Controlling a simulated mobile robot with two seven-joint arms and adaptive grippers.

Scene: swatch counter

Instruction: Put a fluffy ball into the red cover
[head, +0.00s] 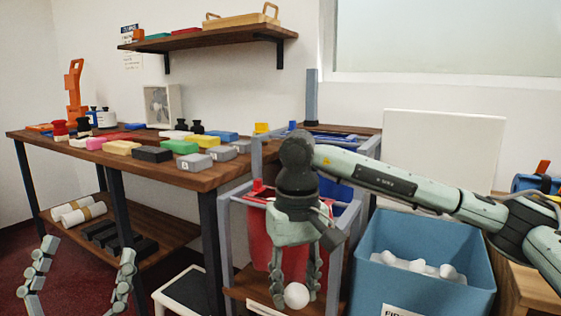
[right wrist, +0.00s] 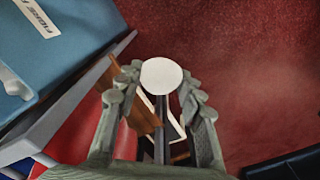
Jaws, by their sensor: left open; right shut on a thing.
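A white ball (head: 297,295), which I take for the fluffy ball, is between the fingertips of my right gripper (head: 295,290). The gripper points down and is shut on it. The right wrist view shows the ball (right wrist: 161,75) held at the fingertips of the same gripper (right wrist: 161,80). A red cover (head: 258,240) hangs in a grey frame behind my right gripper, which hides part of it. Red material also shows below left of the ball in the right wrist view (right wrist: 88,137). My left gripper (head: 88,246) is open and empty at the lower left.
The grey frame (head: 224,240) also holds something blue. A blue bin (head: 425,290) with white lumps stands to its right. A wooden table (head: 205,178) with several coloured blocks is at left. A black-and-white step (head: 185,295) stands low in front. Red floor shows at left.

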